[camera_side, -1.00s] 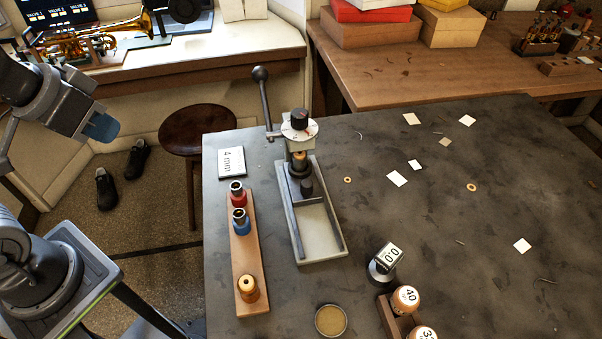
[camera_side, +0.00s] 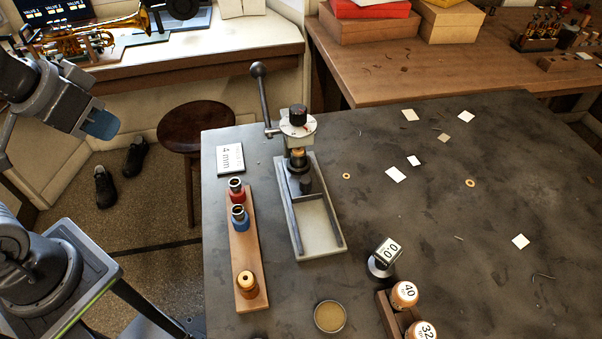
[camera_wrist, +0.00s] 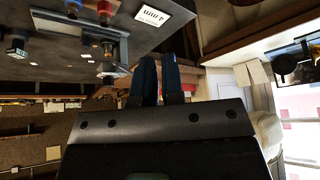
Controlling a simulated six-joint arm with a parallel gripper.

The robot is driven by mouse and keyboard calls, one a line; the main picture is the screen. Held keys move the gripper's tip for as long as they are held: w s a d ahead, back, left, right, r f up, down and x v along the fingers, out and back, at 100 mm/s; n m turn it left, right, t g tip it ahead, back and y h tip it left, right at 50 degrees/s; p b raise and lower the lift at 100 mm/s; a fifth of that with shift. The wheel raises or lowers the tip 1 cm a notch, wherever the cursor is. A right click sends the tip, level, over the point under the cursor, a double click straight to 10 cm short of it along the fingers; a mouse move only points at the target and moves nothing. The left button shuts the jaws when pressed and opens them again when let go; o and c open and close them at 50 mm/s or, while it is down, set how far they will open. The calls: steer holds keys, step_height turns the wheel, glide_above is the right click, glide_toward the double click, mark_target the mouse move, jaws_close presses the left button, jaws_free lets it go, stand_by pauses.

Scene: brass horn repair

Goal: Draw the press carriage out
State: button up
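The press (camera_side: 298,130) stands on the dark bench, with a black knob and dial on top and a long lever raised at its left. Its pale base tray (camera_side: 318,230) has two rails and an empty front. The press carriage (camera_side: 303,193), a dark grey block with a dark knob, sits at the back of the rails under the ram. A brass-coloured piece (camera_side: 298,156) shows just above it, partly hidden. My gripper (camera_side: 100,124) is far to the left, off the bench, touching nothing. Its blue fingers (camera_wrist: 159,80) lie close together with nothing visible between them.
A wooden rack (camera_side: 244,262) with red, blue and brass pieces stands left of the press. A "4 mm" card (camera_side: 230,158) lies behind it. A gauge (camera_side: 384,256), a round dish (camera_side: 330,316) and a block with numbered pieces (camera_side: 390,316) are nearer the front. A stool (camera_side: 196,127) stands beyond the bench's left edge.

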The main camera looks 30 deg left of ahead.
steer(key=o, duration=0.6)
steer(key=shift+n+g, duration=0.7)
steer(key=shift+n, duration=0.1)
steer(key=w+d, duration=0.1)
steer(key=w, duration=0.1)
steer(key=w+d+r, duration=0.1)
steer(key=w+d, duration=0.1)
steer(key=w+d+r, duration=0.1)
steer(key=w+d, duration=0.1)
steer(key=shift+w+d, duration=0.1)
steer(key=shift+o, duration=0.5)
steer(key=w+d+n, duration=0.1)
steer(key=w+d, duration=0.3)
steer(key=d, duration=0.1)
steer(key=shift+d+f+y, duration=0.15)
steer(key=shift+d+y, duration=0.15)
steer(key=shift+y, duration=0.1)
steer(key=n+y, duration=0.1)
steer(key=n, duration=0.2)
glide_toward(306, 180)
steer(key=x, duration=1)
steer(key=shift+w+a+f, duration=0.1)
steer(key=shift+c, duration=0.5)
jaws_close()
